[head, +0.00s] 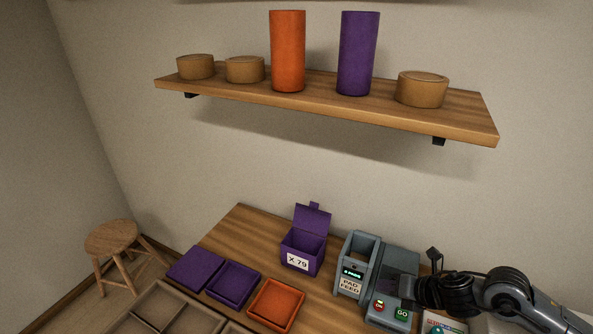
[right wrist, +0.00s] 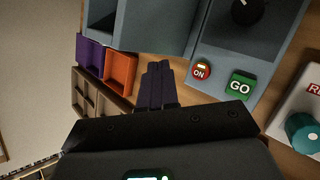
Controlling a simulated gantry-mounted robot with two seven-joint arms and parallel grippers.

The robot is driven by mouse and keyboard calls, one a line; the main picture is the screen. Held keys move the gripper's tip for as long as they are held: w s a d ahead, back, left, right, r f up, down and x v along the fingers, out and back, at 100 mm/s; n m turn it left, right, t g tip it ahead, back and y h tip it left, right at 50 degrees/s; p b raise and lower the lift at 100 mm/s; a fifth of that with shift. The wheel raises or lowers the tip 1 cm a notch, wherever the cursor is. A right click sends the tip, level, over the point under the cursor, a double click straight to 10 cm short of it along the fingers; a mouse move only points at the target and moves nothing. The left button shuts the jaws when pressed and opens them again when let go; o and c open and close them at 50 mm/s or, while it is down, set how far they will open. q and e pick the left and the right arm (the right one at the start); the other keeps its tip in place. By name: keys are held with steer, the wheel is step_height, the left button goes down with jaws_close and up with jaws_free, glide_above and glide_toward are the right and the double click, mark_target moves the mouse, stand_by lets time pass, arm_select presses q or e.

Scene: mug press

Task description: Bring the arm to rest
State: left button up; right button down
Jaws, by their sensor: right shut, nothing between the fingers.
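My right arm comes in from the lower right in the head view, and its gripper (head: 434,262) is over the right side of the grey press machine (head: 402,262). In the right wrist view the right gripper's dark fingers (right wrist: 156,84) are together, with nothing between them. The machine carries a red ON button (right wrist: 201,71) and a green GO button (right wrist: 240,85) ahead and right of the fingers. My left gripper does not show.
A purple box marked X 79 (head: 304,245) stands lid-up beside the pad feed (head: 351,286). Purple trays (head: 233,284), an orange tray (head: 275,304) and a divided wooden tray (head: 165,312) lie left. A wall shelf (head: 330,100) holds cylinders. A stool (head: 113,238) stands left.

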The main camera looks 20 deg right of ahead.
steer(key=s+a+f+m+t+p, duration=0.1)
steer(key=s+a+f+m, duration=0.15)
steer(key=a+m, duration=0.35)
steer(key=s+a+f+m, duration=0.25)
steer(key=a+m, duration=0.25)
steer(key=a, duration=0.3)
steer(key=s+f+m+g+h, duration=0.1)
steer(key=s+m+g, duration=0.1)
steer(key=s+m, duration=0.4)
steer(key=s+d+f+m+g+h, duration=0.1)
steer(key=s+m+g, duration=0.1)
steer(key=s+m, duration=0.4)
steer(key=s+d+f+m+g+h+p, duration=0.1)
steer(key=s+f+m+g, duration=0.1)
steer(key=s+m, duration=0.4)
steer(key=shift+s+d+h, duration=0.15)
steer(key=shift+s+h, duration=0.25)
steer(key=shift+s, duration=0.9)
steer(key=shift+s+f+m, duration=0.1)
steer(key=shift+s+m, duration=0.1)
steer(key=shift+m, duration=0.1)
